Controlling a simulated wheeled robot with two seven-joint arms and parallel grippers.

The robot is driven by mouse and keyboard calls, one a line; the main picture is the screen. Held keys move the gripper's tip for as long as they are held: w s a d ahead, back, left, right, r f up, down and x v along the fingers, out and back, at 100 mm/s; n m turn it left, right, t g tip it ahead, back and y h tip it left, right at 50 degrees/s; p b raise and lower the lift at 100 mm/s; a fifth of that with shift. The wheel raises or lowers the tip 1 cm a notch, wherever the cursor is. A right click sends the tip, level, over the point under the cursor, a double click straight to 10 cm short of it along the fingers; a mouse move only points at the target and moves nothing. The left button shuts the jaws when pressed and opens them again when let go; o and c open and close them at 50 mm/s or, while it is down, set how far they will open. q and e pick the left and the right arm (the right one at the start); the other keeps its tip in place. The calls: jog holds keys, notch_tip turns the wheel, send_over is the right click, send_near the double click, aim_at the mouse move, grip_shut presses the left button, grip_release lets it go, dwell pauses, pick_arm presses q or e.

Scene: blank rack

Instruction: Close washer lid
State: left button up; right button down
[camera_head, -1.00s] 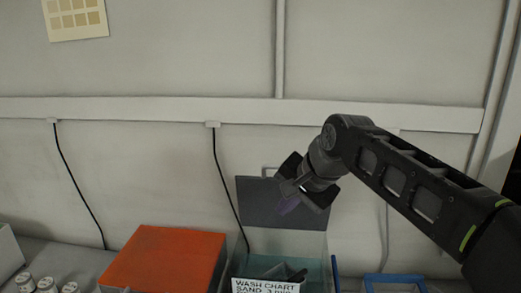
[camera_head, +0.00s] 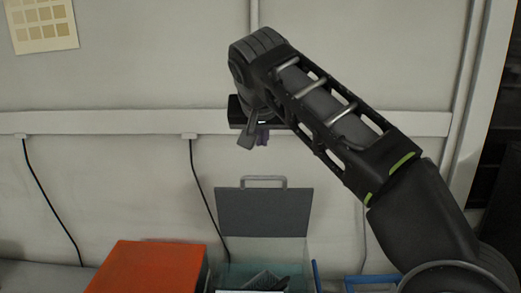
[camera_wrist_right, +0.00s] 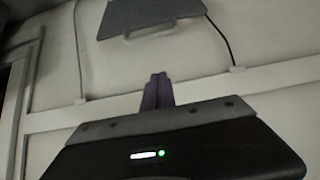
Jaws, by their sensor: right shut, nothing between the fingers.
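The washer's lid (camera_head: 264,212) is a dark grey panel with a light loop handle (camera_head: 264,182) on its top edge. It stands upright, open, at the back of a clear-walled washer box (camera_head: 297,253). In the right wrist view the lid (camera_wrist_right: 150,14) appears at the top, with its handle pointing down. My right gripper (camera_head: 262,138) is above the lid and its handle, apart from them. Its purple fingers (camera_wrist_right: 157,90) are together with nothing between them. The front of the washer is cut off by the lower edge of the head view. My left gripper is not in view.
An orange-red box (camera_head: 150,266) stands left of the washer. A blue-framed item (camera_head: 372,281) is to its right. A white wall rail (camera_head: 100,122) runs behind, with black cables (camera_head: 205,195) hanging from it. The wall space above the lid is free apart from my arm.

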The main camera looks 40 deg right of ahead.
jog(key=w+f, duration=0.1)
jog(key=f, duration=0.1)
jog(key=w+d+f+p, duration=0.1)
jog(key=f, duration=0.2)
jog(key=w+d+f, duration=0.1)
jog(key=f, duration=0.1)
jog(key=shift+d+f, duration=0.25)
jog(key=shift+f, duration=0.15)
jog(key=shift+s+a+f, duration=0.1)
jog(key=shift+s+a, duration=0.15)
jog(key=shift+s, duration=0.05)
jog(key=shift+f, duration=0.2)
